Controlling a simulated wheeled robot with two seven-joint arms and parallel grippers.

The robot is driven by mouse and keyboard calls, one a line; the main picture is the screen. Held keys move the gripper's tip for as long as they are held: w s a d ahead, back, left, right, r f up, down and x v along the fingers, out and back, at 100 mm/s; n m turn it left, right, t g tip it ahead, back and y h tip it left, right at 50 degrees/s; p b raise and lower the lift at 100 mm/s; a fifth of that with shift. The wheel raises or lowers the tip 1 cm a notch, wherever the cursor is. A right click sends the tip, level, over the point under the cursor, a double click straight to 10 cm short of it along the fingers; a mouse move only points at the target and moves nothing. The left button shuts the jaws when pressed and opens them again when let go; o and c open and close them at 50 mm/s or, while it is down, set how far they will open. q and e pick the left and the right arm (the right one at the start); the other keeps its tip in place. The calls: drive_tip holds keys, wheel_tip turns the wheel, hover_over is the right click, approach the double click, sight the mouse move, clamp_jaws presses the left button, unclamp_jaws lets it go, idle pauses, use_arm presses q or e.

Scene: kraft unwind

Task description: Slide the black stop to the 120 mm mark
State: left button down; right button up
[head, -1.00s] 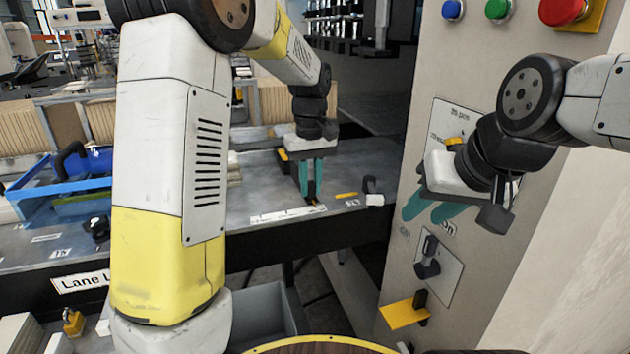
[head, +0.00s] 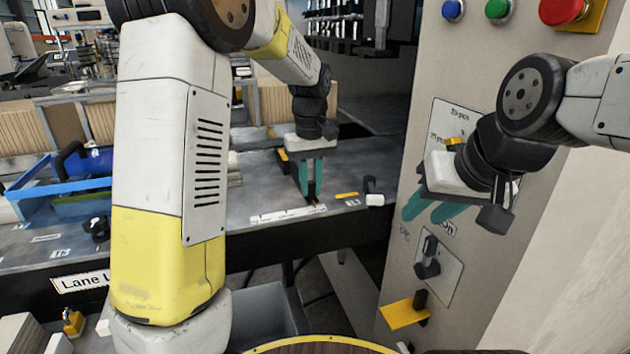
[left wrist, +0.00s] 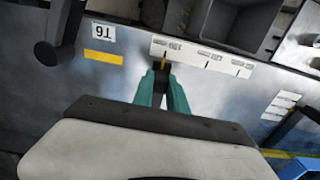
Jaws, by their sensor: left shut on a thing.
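The black stop (left wrist: 159,82) is a small dark block with a yellow pointer (left wrist: 163,62). My left gripper (left wrist: 161,90) has its teal fingers shut around the stop on the grey metal bench. In the head view my left gripper (head: 312,190) points down, its fingertips at the right end of the white scale strip (head: 280,216). The strip (left wrist: 205,56) has several marks. My right gripper (head: 433,208) has teal fingers slightly apart before the machine panel.
A blue tray (head: 60,185) is at the left. The machine panel (head: 440,90) with knobs and buttons rises at the right. A grey bin (head: 262,308) is below the bench edge.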

use_arm(q)
drive_tip(key=s+a, duration=0.1)
drive_tip(key=a, duration=0.3)
drive_tip(key=s+a, duration=0.1)
drive_tip(key=a, duration=0.1)
drive_tip(key=shift+s+a, duration=0.3)
drive_tip(key=shift+s, duration=0.05)
drive_tip(key=c, duration=1.3)
unclamp_jaws()
wheel_tip(320, 180, up, 8)
drive_tip(key=shift+f, duration=0.1)
